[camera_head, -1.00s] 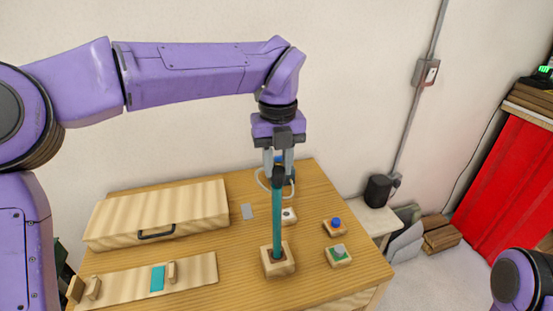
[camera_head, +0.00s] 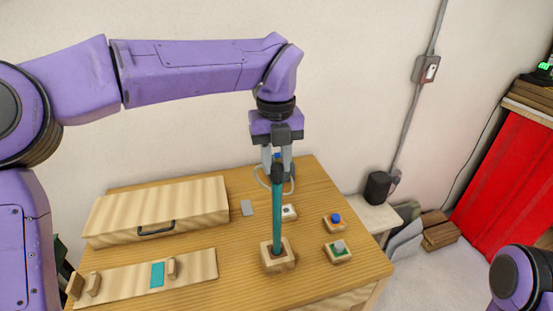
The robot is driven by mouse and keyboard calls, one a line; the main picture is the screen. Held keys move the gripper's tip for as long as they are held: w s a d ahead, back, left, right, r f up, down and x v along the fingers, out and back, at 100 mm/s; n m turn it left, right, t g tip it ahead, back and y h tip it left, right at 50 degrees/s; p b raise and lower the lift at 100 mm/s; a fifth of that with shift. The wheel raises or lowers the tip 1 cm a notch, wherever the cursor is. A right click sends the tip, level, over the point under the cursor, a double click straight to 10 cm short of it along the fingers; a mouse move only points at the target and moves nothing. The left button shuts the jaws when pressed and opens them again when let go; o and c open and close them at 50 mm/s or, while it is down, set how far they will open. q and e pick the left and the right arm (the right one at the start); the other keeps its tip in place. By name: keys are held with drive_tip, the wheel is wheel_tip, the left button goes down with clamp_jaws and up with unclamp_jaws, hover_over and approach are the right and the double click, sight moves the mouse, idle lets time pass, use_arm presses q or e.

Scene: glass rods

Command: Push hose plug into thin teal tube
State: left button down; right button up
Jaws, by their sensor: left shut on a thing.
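The thin teal tube (camera_head: 278,218) stands upright in a wooden block (camera_head: 277,262) on the table. A dark plug (camera_head: 277,173) sits at the tube's upper end, in line with it. How deep it sits in the tube I cannot tell. My left gripper (camera_head: 277,165) points down, shut on the hose plug just above the tube. A pale hose (camera_head: 260,174) loops out behind the fingers, partly hidden by them. My right gripper is not in view; only part of my right arm shows at the lower right.
A wooden case with a dark handle (camera_head: 156,230) lies at the left, with a board bearing a teal patch (camera_head: 157,275) before it. Right of the tube are a blue-button block (camera_head: 334,224) and a green-topped block with a grey knob (camera_head: 338,250).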

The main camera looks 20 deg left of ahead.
sight(276, 165)
use_arm(q)
drive_tip(key=shift+w+f, duration=0.1)
drive_tip(key=shift+f+b, duration=0.55)
idle(0.4)
drive_tip(key=c, duration=1.1)
unclamp_jaws()
wheel_tip(276, 165, up, 8)
drive_tip(key=p, duration=0.7)
drive_tip(key=shift+r, duration=0.2)
wheel_tip(276, 165, up, 3)
drive_tip(key=shift+f+p, duration=0.15)
drive_tip(key=shift+p, duration=0.65)
